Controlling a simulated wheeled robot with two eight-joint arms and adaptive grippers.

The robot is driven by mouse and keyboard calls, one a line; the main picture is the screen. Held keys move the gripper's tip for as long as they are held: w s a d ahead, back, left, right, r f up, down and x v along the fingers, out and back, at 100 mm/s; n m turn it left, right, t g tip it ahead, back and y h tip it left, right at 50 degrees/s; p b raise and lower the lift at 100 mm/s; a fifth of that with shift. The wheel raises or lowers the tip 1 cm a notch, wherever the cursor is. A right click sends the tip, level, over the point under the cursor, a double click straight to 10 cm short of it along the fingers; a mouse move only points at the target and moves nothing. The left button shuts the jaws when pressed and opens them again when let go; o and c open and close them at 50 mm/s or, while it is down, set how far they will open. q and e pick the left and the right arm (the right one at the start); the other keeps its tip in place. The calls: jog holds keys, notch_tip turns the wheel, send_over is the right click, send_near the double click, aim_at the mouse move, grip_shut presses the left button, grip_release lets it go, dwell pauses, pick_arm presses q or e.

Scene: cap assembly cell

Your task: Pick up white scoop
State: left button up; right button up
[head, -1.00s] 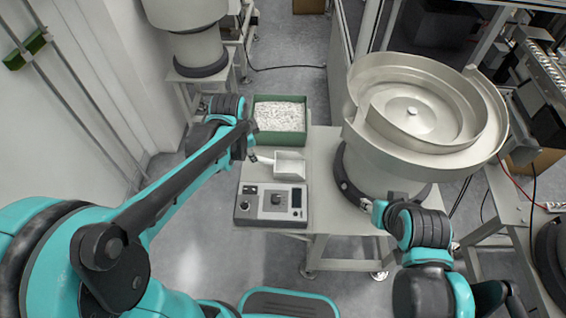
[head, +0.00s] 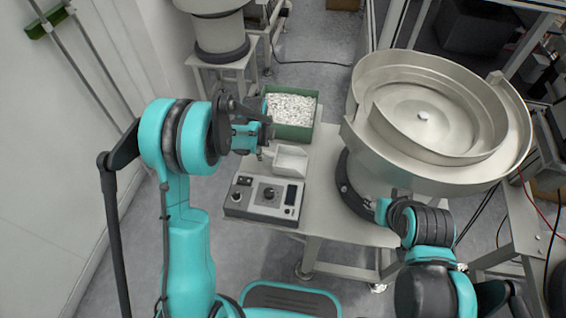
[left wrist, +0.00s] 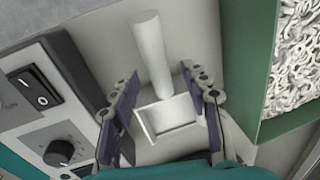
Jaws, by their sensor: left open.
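The white scoop (head: 290,158) lies on the table between the green bin and the control box. In the left wrist view its round handle (left wrist: 151,55) points up the picture and its square bowl (left wrist: 168,116) lies nearer the bottom. My left gripper (head: 266,151) is at the scoop's left, handle side. In the left wrist view the left gripper (left wrist: 160,80) is open, with one finger on each side of the scoop and no clear contact. The arm hides part of the handle in the head view. My right gripper (head: 380,211) is beside the bowl feeder's base, its fingers too small to read.
A green bin (head: 295,131) of small white parts stands behind the scoop. A grey control box (head: 264,199) with a knob and switches sits in front. The large bowl feeder (head: 405,165) fills the table's right side. Little table is bare around the scoop.

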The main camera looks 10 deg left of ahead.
pick_arm(q)
jog(key=f, duration=0.2)
jog(key=shift+w+f+b, duration=0.3)
jog(key=shift+f, duration=0.1)
jog(key=shift+r, duration=0.1)
jog(key=shift+c, duration=0.9)
grip_shut()
pick_arm(e)
jog(key=shift+f, duration=0.6)
